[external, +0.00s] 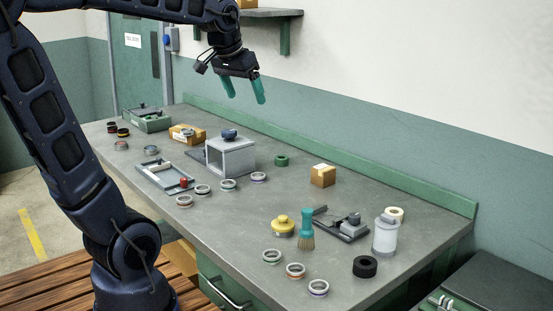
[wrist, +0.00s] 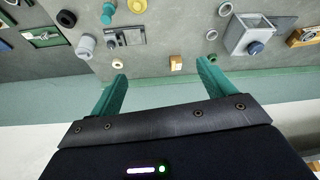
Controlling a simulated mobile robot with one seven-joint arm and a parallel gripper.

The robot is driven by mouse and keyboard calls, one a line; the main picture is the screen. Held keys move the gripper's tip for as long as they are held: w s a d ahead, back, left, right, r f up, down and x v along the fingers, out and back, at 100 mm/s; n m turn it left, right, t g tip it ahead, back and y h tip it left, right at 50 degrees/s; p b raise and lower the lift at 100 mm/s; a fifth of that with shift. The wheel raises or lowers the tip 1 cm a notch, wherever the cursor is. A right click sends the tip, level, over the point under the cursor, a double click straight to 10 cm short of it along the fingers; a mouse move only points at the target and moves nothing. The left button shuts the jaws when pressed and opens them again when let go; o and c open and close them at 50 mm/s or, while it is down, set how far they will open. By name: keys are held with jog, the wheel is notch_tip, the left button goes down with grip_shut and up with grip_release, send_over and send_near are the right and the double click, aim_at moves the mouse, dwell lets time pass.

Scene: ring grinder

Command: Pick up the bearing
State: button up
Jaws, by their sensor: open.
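Several bearing-like rings lie flat on the grey workbench (external: 340,215). One group is at mid-bench: a ring (external: 184,201), a second (external: 202,189), a third (external: 228,184) and a fourth (external: 259,176). I cannot tell which is the task's bearing. My gripper (external: 246,97) is open and empty, high above the back of the bench. In the wrist view its green fingers (wrist: 160,70) are spread, with one ring (wrist: 225,9) at the top edge.
A grey housing with a blue knob (external: 231,157) stands at mid-bench beside a shallow tray (external: 153,182). The wall borders the back.

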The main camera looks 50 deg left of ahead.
jog(key=w+a+n+y, duration=0.1)
jog(key=w+a+n, duration=0.2)
jog(key=w+a, duration=1.8)
jog(key=n+g+y, duration=0.2)
jog(key=n, duration=0.3)
send_over(180, 130)
notch_tip(180, 130, down, 28)
jog(key=shift+r, duration=0.1)
jog(key=shift+x, duration=2.65)
jog(key=shift+s+a, duration=0.1)
jog(key=shift+s, duration=0.05)
jog(key=shift+c, duration=0.3)
